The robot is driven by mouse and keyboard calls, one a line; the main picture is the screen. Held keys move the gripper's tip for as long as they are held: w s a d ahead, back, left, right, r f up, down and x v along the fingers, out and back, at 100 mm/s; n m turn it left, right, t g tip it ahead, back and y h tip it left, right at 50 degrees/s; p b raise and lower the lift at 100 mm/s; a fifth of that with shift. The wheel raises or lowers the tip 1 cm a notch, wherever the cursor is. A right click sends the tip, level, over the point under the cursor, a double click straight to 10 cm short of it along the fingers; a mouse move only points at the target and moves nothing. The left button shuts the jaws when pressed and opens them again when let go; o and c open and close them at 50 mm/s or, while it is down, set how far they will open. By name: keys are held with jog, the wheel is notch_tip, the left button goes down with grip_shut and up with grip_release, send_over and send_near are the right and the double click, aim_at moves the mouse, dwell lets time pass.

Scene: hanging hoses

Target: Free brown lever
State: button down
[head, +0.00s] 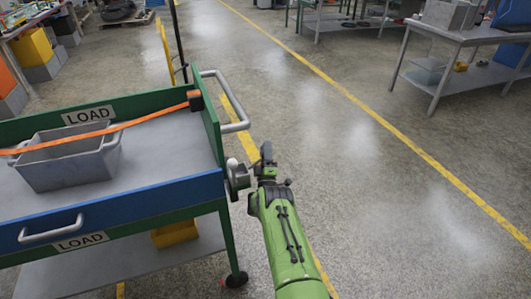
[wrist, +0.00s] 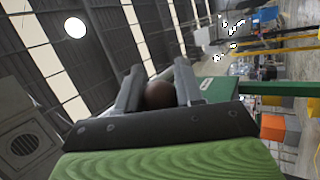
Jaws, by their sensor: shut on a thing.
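The brown lever's round knob (wrist: 158,95) sits between the two dark fingers of my gripper (wrist: 158,80) in the wrist view, and the gripper is shut on it. In the head view my gripper (head: 264,163) is beside the right side of the green and blue trolley (head: 120,208), below its grey handle. A grey round fitting (head: 238,176) shows between the trolley leg and my gripper. The lever's shaft is hidden, and the knob cannot be made out in the head view.
A grey bin (head: 70,164) stands on the trolley top under an orange strap (head: 75,138). The trolley's curved grey handle (head: 232,100) juts out close above my gripper. Floor to the right is clear up to a grey table (head: 470,38).

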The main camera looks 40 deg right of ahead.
jog(key=shift+w+a+r, duration=0.1)
jog(key=shift+r, duration=0.15)
jog(key=c, duration=0.7)
grip_release()
jog(key=shift+c, duration=0.2)
jog(key=shift+f, duration=0.1)
jog(key=shift+s+a+f+p, duration=0.2)
jog(key=shift+s+f+p, duration=0.05)
jog(key=shift+s+p, duration=0.1)
jog(key=p+v, duration=1)
jog(key=v, duration=0.4)
jog(key=shift+s+a+f, duration=0.15)
jog(key=shift+s+a, duration=0.05)
jog(key=shift+s, duration=0.1)
